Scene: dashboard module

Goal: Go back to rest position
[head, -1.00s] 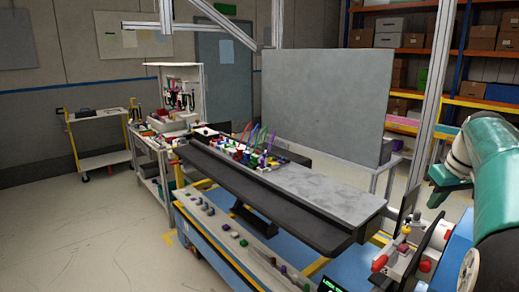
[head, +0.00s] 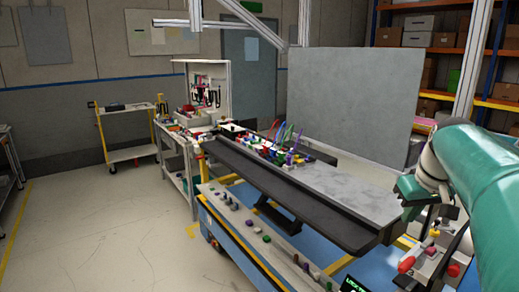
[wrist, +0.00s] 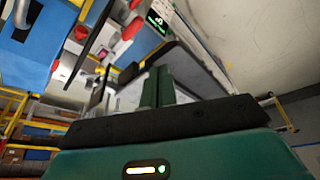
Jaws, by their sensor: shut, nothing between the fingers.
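My gripper (wrist: 157,87) shows in the wrist view, its two green fingers pressed together with nothing between them. It is tilted and points toward the workbench area, apart from any surface. In the head view my green arm (head: 490,185) reaches in from the right edge; its fingertips cannot be made out there. The long dark dashboard module (head: 290,205) lies on the blue workbench with a grey top panel (head: 345,190). Coloured connectors and wires (head: 285,140) stand at its far left part. The module's front edge shows partly in the wrist view (wrist: 190,62).
A large grey panel (head: 350,100) stands behind the bench. A fixture with red knobs (head: 425,255) is close beneath my arm. Small parts lie on the lower ledge (head: 250,235). A yellow-framed cart (head: 130,135) stands at the back left. The floor (head: 100,230) to the left is clear.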

